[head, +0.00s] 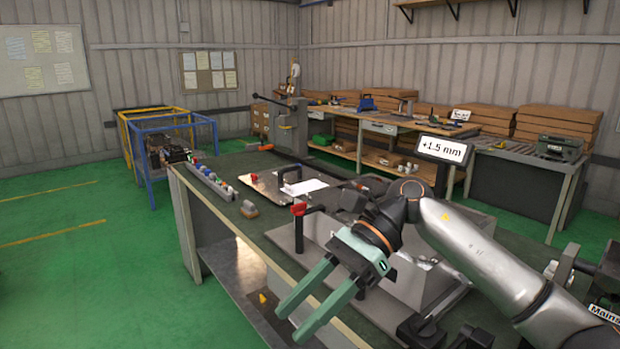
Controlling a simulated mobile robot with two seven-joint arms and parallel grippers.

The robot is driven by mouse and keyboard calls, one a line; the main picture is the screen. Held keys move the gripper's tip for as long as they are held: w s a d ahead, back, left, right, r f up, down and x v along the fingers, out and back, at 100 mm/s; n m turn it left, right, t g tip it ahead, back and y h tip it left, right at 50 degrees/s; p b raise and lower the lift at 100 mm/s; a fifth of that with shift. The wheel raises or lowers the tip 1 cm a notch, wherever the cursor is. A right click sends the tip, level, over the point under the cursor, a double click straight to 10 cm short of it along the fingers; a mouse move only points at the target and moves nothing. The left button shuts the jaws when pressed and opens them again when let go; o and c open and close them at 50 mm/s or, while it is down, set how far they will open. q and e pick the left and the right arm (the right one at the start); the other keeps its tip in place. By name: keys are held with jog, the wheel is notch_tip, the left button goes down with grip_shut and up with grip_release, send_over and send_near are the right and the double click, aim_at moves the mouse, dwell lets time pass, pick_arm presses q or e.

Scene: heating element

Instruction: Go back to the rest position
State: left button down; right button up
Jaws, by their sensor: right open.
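My right gripper (308,305) shows at the lower middle of the head view, its arm coming in from the right. Its two green fingers are parallel and apart, with nothing between them. They point down and left, over the front edge of the workbench (230,212). My left gripper is not in view.
A grey box-like fixture (292,246) with a red-topped handle (299,209) stands behind my right gripper. A metal plate (262,185) with paper and a row of small parts (212,181) lie farther back. A "+1.5 mm" display (442,150) stands behind my arm. Green floor (110,265) at left is clear.

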jog(key=s+a+m+g+y+p, duration=0.1)
jog(key=a+m+y, duration=0.4)
jog(key=m+y, duration=0.15)
jog(key=w+d+f+n+t+h+p, duration=0.1)
jog(key=w+d+f+n+t+h, duration=0.35)
jog(key=n+t, duration=1)
jog(key=w+d+f+n+t+p, duration=0.2)
jog(key=d+f+n+t, duration=0.6)
jog(key=n, duration=1.2)
jog(key=s+d+f+m+g+h, duration=0.2)
jog(key=s+d+f+m+h, duration=0.1)
jog(key=s+f, duration=0.3)
jog(key=s+d+f+m+g+h+p, duration=0.1)
jog(key=s+d+f+m+g+h, duration=0.1)
jog(key=s+f+m, duration=0.4)
jog(key=s+d+f+m+g+h, duration=0.2)
jog(key=s+d+f+m+h, duration=0.2)
jog(key=s+f, duration=0.4)
notch_tip(320, 180, down, 5)
jog(key=shift+d+f+m, duration=0.2)
jog(key=shift+d+m, duration=0.2)
jog(key=shift+d, duration=0.2)
